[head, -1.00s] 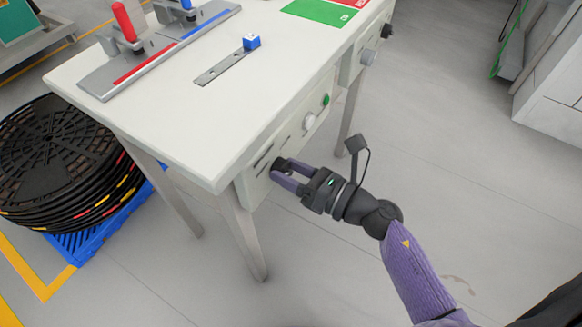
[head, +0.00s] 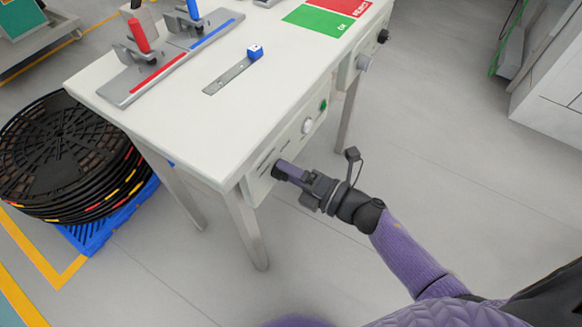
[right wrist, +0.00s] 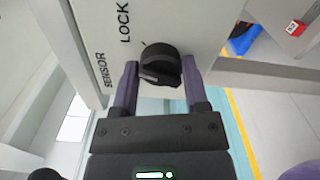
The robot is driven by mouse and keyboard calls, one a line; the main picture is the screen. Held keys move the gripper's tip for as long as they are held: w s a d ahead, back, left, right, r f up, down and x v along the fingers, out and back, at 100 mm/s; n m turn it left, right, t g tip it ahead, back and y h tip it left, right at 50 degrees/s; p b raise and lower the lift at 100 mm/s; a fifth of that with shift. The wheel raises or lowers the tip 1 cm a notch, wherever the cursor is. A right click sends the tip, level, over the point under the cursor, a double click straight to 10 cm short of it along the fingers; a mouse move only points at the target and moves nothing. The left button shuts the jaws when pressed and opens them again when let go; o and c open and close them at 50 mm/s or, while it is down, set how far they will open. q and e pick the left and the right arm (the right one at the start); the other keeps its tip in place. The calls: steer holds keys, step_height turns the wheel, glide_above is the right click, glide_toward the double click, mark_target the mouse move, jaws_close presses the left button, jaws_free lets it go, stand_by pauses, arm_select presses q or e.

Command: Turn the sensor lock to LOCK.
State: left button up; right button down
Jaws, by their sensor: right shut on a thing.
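The sensor lock is a round black knob (right wrist: 160,62) on the pale panel under the table's edge. The words SENSOR and LOCK are printed on the panel beside it in the right wrist view. My right gripper (right wrist: 160,78) is shut on the knob, one purple finger on each side. In the head view my right gripper (head: 277,170) reaches the panel (head: 258,182) from the right and its fingers hide most of the knob. I cannot tell for sure which mark the knob points to. My left gripper is not in view.
Farther along the panel are a white knob (head: 307,126) and a green button (head: 323,105). The white table (head: 190,120) carries red and blue handled clamps and a small blue block (head: 255,51). Black reels (head: 65,160) are stacked at left. The floor at right is clear.

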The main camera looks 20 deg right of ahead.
steer(key=m+p, duration=0.1)
steer(key=m, duration=0.4)
steer(key=shift+f, duration=0.1)
steer(key=shift+m+p, duration=0.3)
stand_by(0.4)
steer(key=shift+c, duration=1.7)
jaws_free()
steer(key=shift+o, duration=1.2)
